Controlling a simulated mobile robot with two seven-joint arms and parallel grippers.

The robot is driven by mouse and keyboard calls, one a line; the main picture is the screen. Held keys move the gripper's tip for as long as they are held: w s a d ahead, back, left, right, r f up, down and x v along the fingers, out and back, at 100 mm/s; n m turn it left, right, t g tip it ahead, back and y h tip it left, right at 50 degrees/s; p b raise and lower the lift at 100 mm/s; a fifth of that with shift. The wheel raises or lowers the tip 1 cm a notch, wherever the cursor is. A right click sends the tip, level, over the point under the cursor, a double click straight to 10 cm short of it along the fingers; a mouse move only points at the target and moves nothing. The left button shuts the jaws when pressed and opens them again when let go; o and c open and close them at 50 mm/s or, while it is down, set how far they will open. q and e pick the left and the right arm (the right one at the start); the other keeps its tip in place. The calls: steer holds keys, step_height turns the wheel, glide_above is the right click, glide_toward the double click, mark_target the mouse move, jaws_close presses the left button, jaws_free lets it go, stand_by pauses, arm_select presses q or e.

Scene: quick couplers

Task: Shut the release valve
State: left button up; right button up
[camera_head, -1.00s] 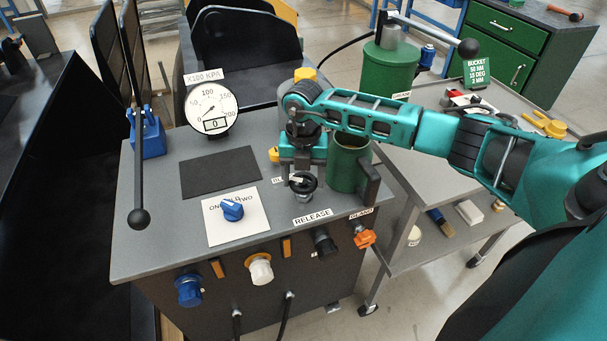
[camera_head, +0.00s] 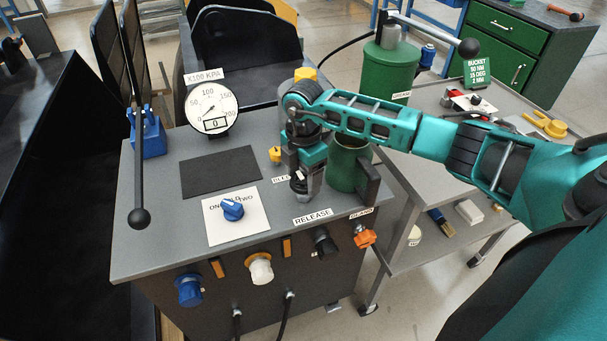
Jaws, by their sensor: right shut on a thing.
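The release valve (camera_head: 299,188) is a small dark handwheel on the bench top, just behind the white RELEASE label (camera_head: 312,216). My right gripper (camera_head: 302,178) points down over it and is shut on it. The fingers and gripper body hide most of the wheel, so I cannot tell how far it is turned. My left gripper is not in view.
A green open cup (camera_head: 346,168) stands close to the right of my right gripper. A yellow fitting (camera_head: 275,154) is just left of it. The gauge (camera_head: 211,108) reads 0. A black lever (camera_head: 138,170) stands at the left. A black mat (camera_head: 219,171) lies flat.

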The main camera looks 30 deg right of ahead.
mark_target(303, 180)
steer(key=shift+m, duration=0.6)
steer(key=o, duration=1)
steer(key=shift+o, duration=0.2)
step_height(303, 180, up, 13)
stand_by(0.4)
